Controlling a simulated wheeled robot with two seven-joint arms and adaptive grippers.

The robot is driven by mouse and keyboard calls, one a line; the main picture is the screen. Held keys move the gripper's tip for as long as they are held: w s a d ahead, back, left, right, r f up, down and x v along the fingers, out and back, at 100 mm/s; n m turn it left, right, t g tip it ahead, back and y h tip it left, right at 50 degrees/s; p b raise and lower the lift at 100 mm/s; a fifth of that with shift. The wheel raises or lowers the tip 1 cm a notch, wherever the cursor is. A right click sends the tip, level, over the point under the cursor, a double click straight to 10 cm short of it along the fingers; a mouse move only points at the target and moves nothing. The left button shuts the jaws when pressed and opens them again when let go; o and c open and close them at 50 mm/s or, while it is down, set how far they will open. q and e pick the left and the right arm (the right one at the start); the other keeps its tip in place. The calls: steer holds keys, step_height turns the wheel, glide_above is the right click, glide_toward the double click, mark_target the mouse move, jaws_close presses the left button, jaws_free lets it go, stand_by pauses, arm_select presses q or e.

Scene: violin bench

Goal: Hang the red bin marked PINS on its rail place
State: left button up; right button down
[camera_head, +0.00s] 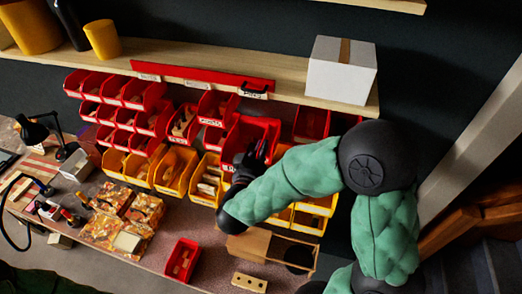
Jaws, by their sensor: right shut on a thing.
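My right gripper (249,165) is in front of the bin rows below the shelf, its dark fingers shut on a red bin (253,130). That bin sits close to the hanging bins, under the right end of the red rail strip. My gripper and arm hide part of its front, and I cannot read a PINS mark on it. I cannot tell whether it touches the rail. The red rail strip (200,75) runs along the shelf front with small white labels; the right-hand label (254,93) is too small to read surely. My left gripper is out of view.
Red bins (152,95) and yellow bins (175,170) hang left of my gripper. A white box (342,70) stands on the shelf (285,88). A loose red bin (182,262), a wooden block (249,282) and an open wooden box (250,243) are on the bench below.

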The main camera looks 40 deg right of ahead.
steer(key=b+x, duration=0.2)
steer(key=x, duration=1.4)
steer(key=shift+r, duration=0.4)
stand_by(0.5)
steer(key=shift+s, duration=0.1)
steer(key=shift+r, duration=0.1)
stand_by(0.8)
steer(key=shift+b+x, duration=0.45)
steer(key=shift+x, duration=1.1)
stand_by(1.9)
steer(key=shift+f+b, duration=0.5)
steer(key=shift+f, duration=0.05)
stand_by(0.5)
